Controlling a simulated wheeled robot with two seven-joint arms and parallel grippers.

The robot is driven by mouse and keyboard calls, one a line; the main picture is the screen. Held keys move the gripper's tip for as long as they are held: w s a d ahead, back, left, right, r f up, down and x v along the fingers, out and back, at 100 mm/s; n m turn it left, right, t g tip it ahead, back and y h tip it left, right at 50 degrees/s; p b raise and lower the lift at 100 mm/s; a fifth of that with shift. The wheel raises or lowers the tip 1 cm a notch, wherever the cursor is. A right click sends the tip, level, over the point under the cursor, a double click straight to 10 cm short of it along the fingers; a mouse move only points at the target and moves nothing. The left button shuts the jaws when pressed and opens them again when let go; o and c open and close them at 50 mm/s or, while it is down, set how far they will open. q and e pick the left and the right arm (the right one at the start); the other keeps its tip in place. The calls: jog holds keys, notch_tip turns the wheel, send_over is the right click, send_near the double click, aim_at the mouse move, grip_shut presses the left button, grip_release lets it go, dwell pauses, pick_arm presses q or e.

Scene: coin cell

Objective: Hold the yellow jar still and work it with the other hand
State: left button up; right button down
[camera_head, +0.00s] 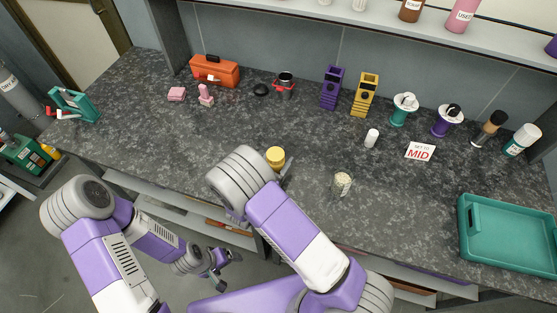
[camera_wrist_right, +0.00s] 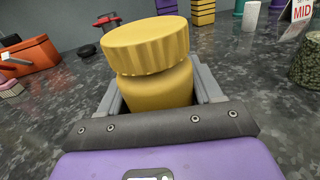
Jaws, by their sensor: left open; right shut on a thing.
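The yellow jar (camera_head: 276,155) stands near the front edge of the dark speckled counter, partly hidden by my right arm. In the right wrist view the jar (camera_wrist_right: 152,80) shows a wide ribbed lid and a narrower body. My right gripper (camera_wrist_right: 156,90) is shut on the jar's body, a finger on each side below the lid. In the head view, the right fingers show only in part beside the jar. My left gripper (camera_head: 218,280) is open and empty, low in front of the counter edge and away from the jar.
A speckled greenish cylinder (camera_head: 342,183) stands right of the jar. A teal tray (camera_head: 468,250) lies at the right. An orange toolbox (camera_head: 215,71) stands at the back left. The counter left of the jar is clear.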

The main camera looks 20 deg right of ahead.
jog(key=shift+f, duration=0.2)
jog(key=shift+c, duration=0.9)
grip_release()
jog(key=shift+r, duration=0.2)
jog(key=shift+s+a, duration=0.2)
jog(key=shift+a, duration=0.05)
jog(key=v, duration=1.1)
jog(key=shift+s+a+r, duration=0.1)
jog(key=shift+s, duration=0.05)
